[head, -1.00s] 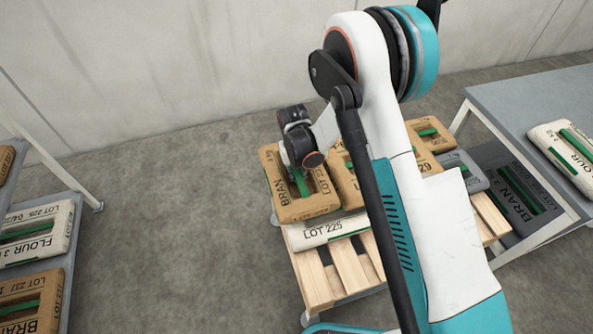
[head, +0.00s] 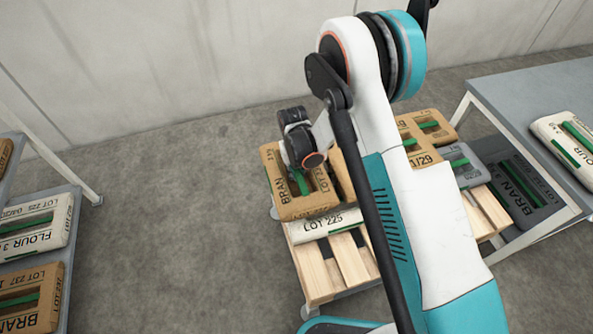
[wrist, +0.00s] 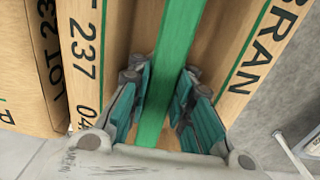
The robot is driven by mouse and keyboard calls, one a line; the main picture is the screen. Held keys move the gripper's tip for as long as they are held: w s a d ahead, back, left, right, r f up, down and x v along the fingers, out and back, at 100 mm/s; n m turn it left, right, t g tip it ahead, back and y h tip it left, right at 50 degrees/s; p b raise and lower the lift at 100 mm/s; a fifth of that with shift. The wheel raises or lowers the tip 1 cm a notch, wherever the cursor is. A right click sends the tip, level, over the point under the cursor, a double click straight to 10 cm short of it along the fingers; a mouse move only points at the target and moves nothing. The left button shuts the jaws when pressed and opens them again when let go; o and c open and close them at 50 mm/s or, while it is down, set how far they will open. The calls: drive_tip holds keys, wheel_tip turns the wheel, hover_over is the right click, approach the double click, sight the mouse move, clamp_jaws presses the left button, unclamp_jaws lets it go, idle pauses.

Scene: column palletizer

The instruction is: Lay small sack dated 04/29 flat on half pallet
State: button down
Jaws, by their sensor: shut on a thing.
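A brown BRAN sack (head: 285,207) with a green strap lies roughly level at the back left of the wooden half pallet (head: 318,280). My gripper (head: 303,178) is over its middle, mostly hidden behind my wrist. In the wrist view, the fingers (wrist: 163,105) are shut on this sack's green strap (wrist: 177,45). Its print (wrist: 85,60) reads LOT 237 and a date starting 04; the rest is hidden. I cannot tell whether the sack bears on the pallet or hangs just above it.
A white LOT 225 sack (head: 325,224) lies in front on the pallet. Other brown sacks (head: 430,127) and a grey sack (head: 463,166) lie to the right, partly behind my arm. The pallet's front slats are bare. Shelves with sacks stand left (head: 70,240) and right (head: 500,90).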

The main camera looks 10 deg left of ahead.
drive_tip(key=c, duration=1.4)
unclamp_jaws()
drive_tip(key=shift+f, duration=0.1)
drive_tip(key=r+p, duration=0.1)
drive_tip(key=r, duration=0.3)
drive_tip(key=r+p, duration=0.2)
drive_tip(key=r, duration=0.3)
drive_tip(key=r+p, duration=0.1)
drive_tip(key=r, duration=0.3)
drive_tip(key=shift+s+a+r, duration=0.15)
drive_tip(key=shift+a, duration=0.1)
